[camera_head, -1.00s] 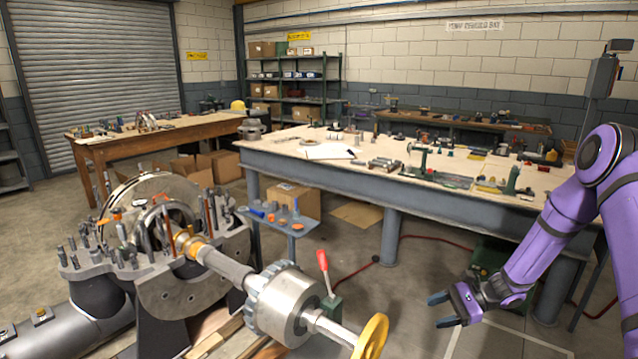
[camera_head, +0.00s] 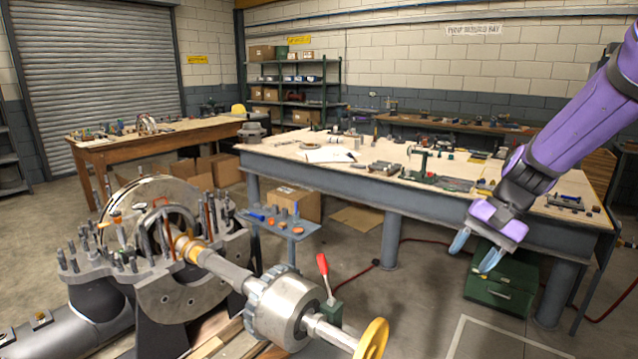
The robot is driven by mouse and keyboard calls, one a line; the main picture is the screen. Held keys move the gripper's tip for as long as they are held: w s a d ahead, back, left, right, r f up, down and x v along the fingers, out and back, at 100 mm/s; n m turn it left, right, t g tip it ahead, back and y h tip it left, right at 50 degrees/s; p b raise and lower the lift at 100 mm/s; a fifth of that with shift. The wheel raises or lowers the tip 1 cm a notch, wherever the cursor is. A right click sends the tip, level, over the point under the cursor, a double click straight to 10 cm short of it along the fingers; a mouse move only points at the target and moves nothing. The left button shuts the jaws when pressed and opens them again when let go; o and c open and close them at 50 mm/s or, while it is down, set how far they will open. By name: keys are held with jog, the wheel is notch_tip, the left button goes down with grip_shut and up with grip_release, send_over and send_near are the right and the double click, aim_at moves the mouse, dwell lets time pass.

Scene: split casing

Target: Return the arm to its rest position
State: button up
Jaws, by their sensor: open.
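My arm (camera_head: 582,125) is purple and comes in from the upper right edge. My gripper (camera_head: 474,256) points down and to the left, in front of the large workbench's front edge. Its two bluish fingers are apart with nothing between them. The split casing (camera_head: 190,290) stands at the lower left with a shaft (camera_head: 225,268) lying through it. My gripper is well to the right of the casing and apart from it.
The large workbench (camera_head: 330,172) holds many tools and parts. A green toolbox (camera_head: 500,285) stands on the floor below my gripper. A yellow handwheel (camera_head: 372,340), a red-handled lever (camera_head: 324,275) and a small blue side table (camera_head: 278,226) are near the casing. Floor at lower right is clear.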

jog(key=s+d+r+n+t+h, duration=0.1)
jog(key=s+r+n+t+h, duration=0.1)
jog(key=s+r, duration=0.4)
jog(key=s+d+r+n+t+h, duration=0.1)
jog(key=s+r+n+t+h, duration=0.2)
jog(key=s+r, duration=0.4)
jog(key=shift+s+t+h, duration=0.3)
jog(key=shift+s+t, duration=0.4)
jog(key=shift+s, duration=3.05)
